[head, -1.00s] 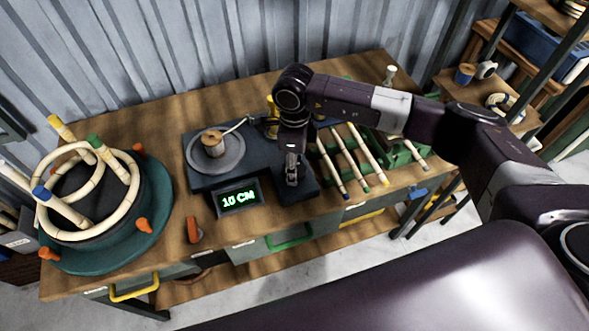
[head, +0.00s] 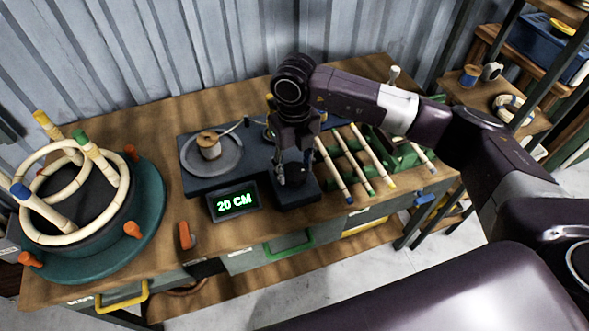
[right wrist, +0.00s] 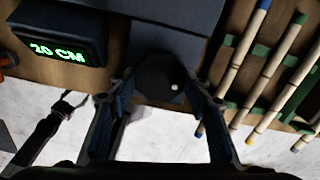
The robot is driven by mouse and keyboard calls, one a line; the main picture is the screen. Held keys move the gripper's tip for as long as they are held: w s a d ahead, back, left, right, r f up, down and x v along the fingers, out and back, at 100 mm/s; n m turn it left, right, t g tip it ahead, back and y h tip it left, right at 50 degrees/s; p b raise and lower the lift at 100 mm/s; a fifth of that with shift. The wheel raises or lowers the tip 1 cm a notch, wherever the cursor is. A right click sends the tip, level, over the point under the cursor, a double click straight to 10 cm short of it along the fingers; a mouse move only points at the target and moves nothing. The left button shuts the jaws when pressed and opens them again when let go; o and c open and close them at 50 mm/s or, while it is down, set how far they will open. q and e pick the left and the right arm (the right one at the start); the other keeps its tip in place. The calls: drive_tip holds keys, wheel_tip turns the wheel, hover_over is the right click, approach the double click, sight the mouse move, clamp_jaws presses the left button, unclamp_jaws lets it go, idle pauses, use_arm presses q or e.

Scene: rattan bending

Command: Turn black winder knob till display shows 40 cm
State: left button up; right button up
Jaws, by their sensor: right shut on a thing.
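The winder display (head: 233,202) reads 20 CM in green; it also shows in the right wrist view (right wrist: 62,44). My right gripper (head: 293,180) points down at the front right of the dark winder base. In the right wrist view, its two fingers (right wrist: 158,98) are closed around the round black knob (right wrist: 158,75), one on each side. The knob has a small light spot near its right edge. In the head view the gripper largely hides the knob. A spool (head: 208,145) stands on the winder's grey disc (head: 228,160). My left gripper is not in view.
A green rack (head: 400,155) with several rattan sticks stands close right of the gripper. At left, a teal round jig (head: 150,205) holds bent rattan with orange clamps. An orange-handled piece (head: 185,236) lies near the table's front edge. Shelves stand at right.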

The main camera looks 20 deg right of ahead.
sight(294, 172)
drive_tip(key=shift+w+r+m, duration=0.1)
drive_tip(key=shift+m, duration=0.6)
drive_tip(key=o, duration=1.2)
drive_tip(key=shift+c, duration=0.2)
wheel_tip(294, 172, up, 12)
